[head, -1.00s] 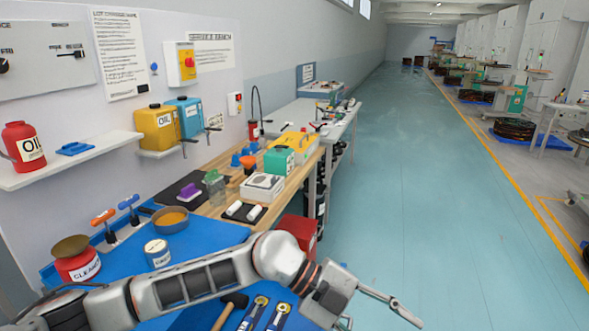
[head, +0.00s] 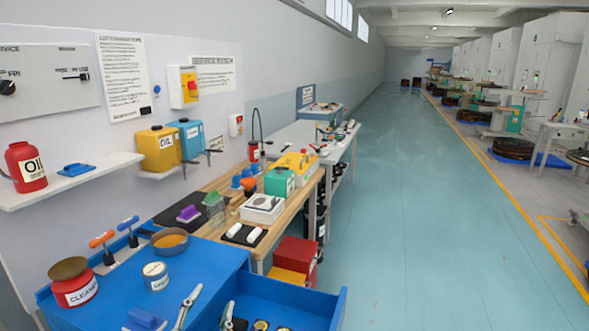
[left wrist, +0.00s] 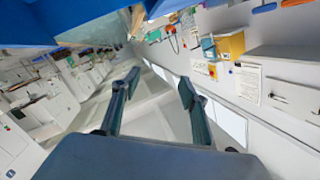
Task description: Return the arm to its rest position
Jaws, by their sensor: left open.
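My left gripper (head: 213,298) shows at the bottom of the head view, over the blue bench top (head: 215,258) near the open blue drawer (head: 320,302). Its two grey fingers are spread. In the left wrist view the gripper (left wrist: 158,82) is open, with nothing between its fingers. Most of my left arm is below the head picture. My right gripper is in neither view.
On the blue bench stand a red cleaner can (head: 74,290), a round tin (head: 156,276), a brown bowl (head: 170,243) and a blue block (head: 145,319). A red box (head: 297,257) stands beyond the drawer. The floor (head: 400,230) to the right is clear.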

